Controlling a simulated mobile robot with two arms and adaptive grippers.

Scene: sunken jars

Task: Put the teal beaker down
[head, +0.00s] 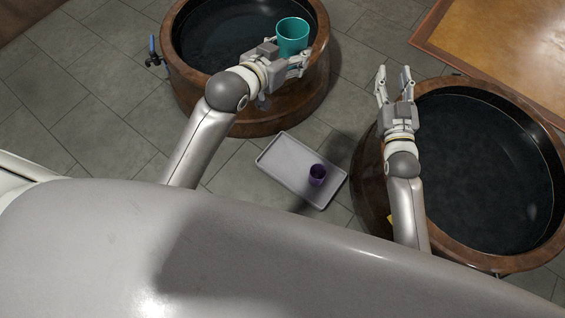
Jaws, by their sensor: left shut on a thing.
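The teal beaker (291,37) is upright in the head view, at the upper middle, over the right part of the left round jar's opening. My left gripper (297,58) is shut on the beaker, with its fingers at the beaker's lower part. The beaker's base is partly hidden by the gripper. My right gripper (394,72) is open and empty, its fingers pointing up in the picture, at the left rim of the right jar.
The left jar (178,75) and right jar (372,165) are brown-rimmed with dark insides. A grey tray (283,165) on the tiled floor between them holds a purple cup (317,175); its left part is bare. An orange-brown surface (500,40) lies at upper right.

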